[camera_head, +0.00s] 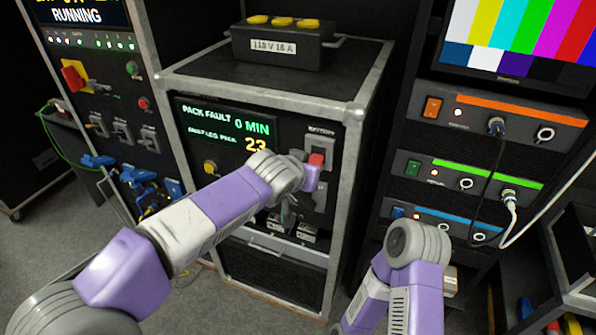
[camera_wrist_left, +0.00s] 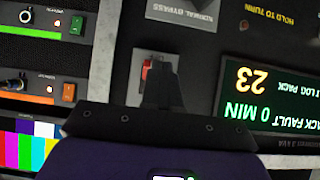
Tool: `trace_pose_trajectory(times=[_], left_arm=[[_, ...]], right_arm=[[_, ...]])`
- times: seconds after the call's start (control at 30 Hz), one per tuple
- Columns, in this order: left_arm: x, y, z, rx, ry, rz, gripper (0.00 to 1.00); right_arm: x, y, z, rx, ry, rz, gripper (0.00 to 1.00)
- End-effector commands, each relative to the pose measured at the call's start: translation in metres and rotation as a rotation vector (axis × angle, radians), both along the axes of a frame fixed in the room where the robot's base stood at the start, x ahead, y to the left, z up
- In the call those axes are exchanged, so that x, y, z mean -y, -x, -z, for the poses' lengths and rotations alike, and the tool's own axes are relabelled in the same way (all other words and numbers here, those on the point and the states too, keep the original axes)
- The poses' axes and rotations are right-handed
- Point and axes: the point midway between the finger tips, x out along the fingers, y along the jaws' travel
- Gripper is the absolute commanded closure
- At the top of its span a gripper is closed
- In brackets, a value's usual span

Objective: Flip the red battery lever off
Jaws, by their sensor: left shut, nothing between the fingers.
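The red battery lever (camera_head: 316,159) is on the dark panel of the middle rack, under a small label, beside the wrist of my left arm. In the left wrist view, which is upside down, a strip of the red lever (camera_wrist_left: 145,69) shows at its pale housing, partly hidden by my left gripper (camera_wrist_left: 156,58). The left fingers are shut and empty, with their tips at the lever; whether they touch it I cannot tell. In the head view the left fingers are hidden behind my wrist. My right arm stands at the bottom right, and its gripper is not visible.
The panel's display (camera_head: 226,130) reads PACK FAULT 0 MIN and 23. A yellow knob (camera_head: 210,167) is left of my wrist. A dark box (camera_head: 283,45) sits on the rack. Rack units with cables (camera_head: 497,127) stand right, and a breaker panel (camera_head: 122,133) left.

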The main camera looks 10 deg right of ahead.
Motion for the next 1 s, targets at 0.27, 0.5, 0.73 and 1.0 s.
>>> trace_pose_trajectory(times=[0.27,0.5,0.73,1.0], left_arm=[[-0.002,0.0,-0.008,0.0,0.0,-0.004,1.0],[-0.002,0.0,-0.017,0.0,0.001,-0.004,1.0],[-0.002,0.0,-0.016,0.0,0.0,-0.004,1.0],[-0.01,0.012,-0.026,0.002,0.002,0.001,1.0]], right_arm=[[0.0,0.0,-0.006,0.0,0.0,0.001,0.57],[0.0,0.0,-0.012,0.0,0.0,0.0,0.57],[0.0,0.0,-0.011,0.0,0.0,0.0,0.57],[0.0,0.0,-0.009,0.0,0.0,0.0,0.57]])
